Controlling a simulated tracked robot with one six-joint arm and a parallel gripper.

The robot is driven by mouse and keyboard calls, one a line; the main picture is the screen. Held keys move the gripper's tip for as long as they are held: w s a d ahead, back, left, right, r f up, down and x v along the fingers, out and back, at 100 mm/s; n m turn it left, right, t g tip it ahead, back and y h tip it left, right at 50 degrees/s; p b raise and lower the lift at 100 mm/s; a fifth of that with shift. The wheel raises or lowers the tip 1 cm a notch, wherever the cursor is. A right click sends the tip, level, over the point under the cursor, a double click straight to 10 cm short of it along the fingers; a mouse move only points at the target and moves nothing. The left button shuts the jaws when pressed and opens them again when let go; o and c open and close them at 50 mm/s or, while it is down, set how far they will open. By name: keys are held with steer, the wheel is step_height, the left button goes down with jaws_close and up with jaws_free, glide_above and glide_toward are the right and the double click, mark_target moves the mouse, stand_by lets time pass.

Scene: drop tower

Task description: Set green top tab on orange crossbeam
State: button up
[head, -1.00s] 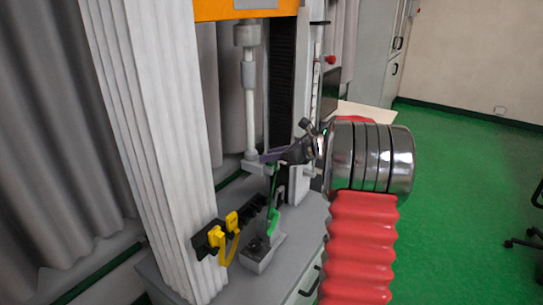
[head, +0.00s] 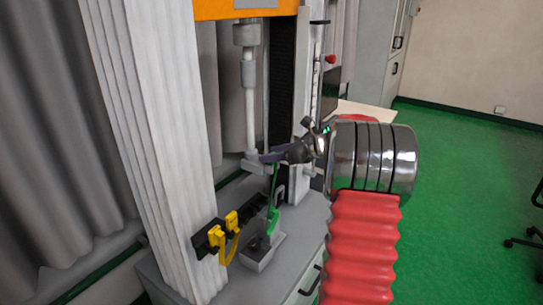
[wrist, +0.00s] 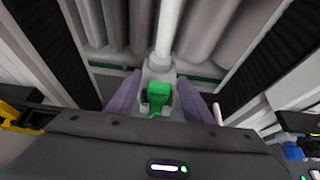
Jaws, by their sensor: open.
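The orange crossbeam (head: 225,10) spans the top of the head view, above a white rod. The green piece (head: 273,190) stands as a thin strip in a grey block on the bench, with a thicker green part low down. Its green top tab (wrist: 158,92) shows in the wrist view between my purple fingers. My gripper (head: 272,157) is at the top of the strip, well below the crossbeam. In the wrist view my gripper (wrist: 160,100) is open, with a finger on each side of the tab and small gaps showing.
A white fluted column (head: 150,130) stands at the left. The grey block (head: 262,252) is on the bench. The white rod (head: 249,100) hangs behind my gripper.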

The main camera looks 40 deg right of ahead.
steer(key=v, duration=1.1)
steer(key=shift+r, duration=0.15)
stand_by(0.3)
steer(key=s+a+n+g, duration=0.3)
steer(key=a+n, duration=0.4)
steer(key=a, duration=0.7)
steer(key=s+a+n+g, duration=0.3)
steer(key=a+n, duration=0.4)
steer(key=a, duration=0.7)
steer(key=s+a+f+n+h, duration=0.2)
steer(key=s+a+n, duration=0.4)
steer(key=s+n, duration=0.2)
steer(key=s+a+f+n+h, duration=0.2)
steer(key=s+a+n, duration=0.4)
steer(key=s+n, duration=0.3)
steer(key=shift+s+a+f+n+g, duration=0.15)
steer(key=shift+f+n+g, duration=0.15)
steer(key=shift+f+n, duration=0.25)
steer(key=shift+r, duration=0.1)
